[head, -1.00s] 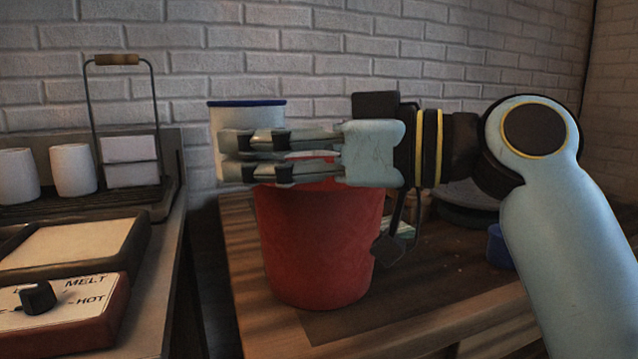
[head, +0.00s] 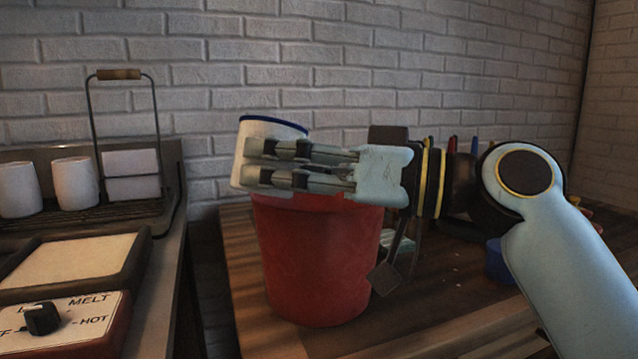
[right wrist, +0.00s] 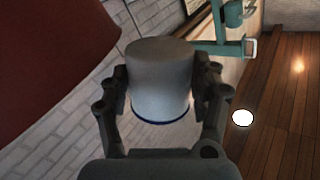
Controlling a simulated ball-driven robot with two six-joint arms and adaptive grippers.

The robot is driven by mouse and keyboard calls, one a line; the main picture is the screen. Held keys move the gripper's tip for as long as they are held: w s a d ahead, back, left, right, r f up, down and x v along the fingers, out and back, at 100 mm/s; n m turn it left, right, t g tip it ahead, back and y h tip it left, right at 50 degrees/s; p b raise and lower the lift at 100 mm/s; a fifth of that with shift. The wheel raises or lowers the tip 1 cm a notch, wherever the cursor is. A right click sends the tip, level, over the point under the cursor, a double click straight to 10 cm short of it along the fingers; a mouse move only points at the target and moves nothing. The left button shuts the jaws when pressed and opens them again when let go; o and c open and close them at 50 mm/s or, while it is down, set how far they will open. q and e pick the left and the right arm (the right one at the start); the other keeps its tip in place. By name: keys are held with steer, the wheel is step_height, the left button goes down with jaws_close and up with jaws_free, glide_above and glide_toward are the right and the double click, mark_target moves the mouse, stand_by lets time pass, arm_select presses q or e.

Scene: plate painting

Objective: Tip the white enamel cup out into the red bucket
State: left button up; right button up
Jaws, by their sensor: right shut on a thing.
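The white enamel cup (head: 248,145) with a blue rim is at the upper left of the bucket in the head view. It is tilted slightly, its rim sloping down to the right. My right gripper (head: 275,164) is shut on the cup from the right, fingers across its side. The right wrist view also shows the cup (right wrist: 160,80) between both fingers (right wrist: 160,92). The red bucket (head: 318,260) stands on the wooden table below the gripper and cup. The bucket's opening and the cup's inside are hidden. My left gripper is not in view.
At left, a counter holds white cups (head: 75,182), a wire-handled rack (head: 130,190), a tray (head: 70,258) and a box with a MELT/HOT knob (head: 42,318). A blue container (head: 497,262) stands right of the bucket. A brick wall (head: 330,60) is behind.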

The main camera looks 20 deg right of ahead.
steer(key=shift+w+d+r+m+p, duration=0.25)
steer(key=shift+d+r+m+p, duration=0.1)
steer(key=shift+r+m+p, duration=0.3)
steer(key=shift+w+d+f+m, duration=0.3)
steer(key=shift+f+m, duration=0.2)
steer(key=shift+m, duration=0.15)
steer(key=shift+w+d+f+m, duration=0.1)
steer(key=shift+w+d+m, duration=0.1)
steer(key=shift+m, duration=0.1)
steer(key=r+m+p, duration=0.1)
steer(key=m+p, duration=0.1)
steer(key=p, duration=0.1)
steer(key=shift+d+r+t, duration=0.1)
steer(key=shift+r+t, duration=0.15)
steer(key=shift+t, duration=0.15)
steer(key=shift+f+m+y, duration=0.3)
steer(key=shift+f, duration=0.1)
steer(key=shift+f+m+p, duration=0.25)
steer(key=shift+m+p, duration=0.25)
steer(key=shift+m, duration=0.1)
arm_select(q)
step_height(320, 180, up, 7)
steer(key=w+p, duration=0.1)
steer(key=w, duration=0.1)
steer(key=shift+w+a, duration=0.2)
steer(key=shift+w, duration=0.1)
arm_select(e)
steer(key=shift+w+r+m, duration=0.1)
steer(key=shift+r+m, duration=0.1)
steer(key=shift+m, duration=0.2)
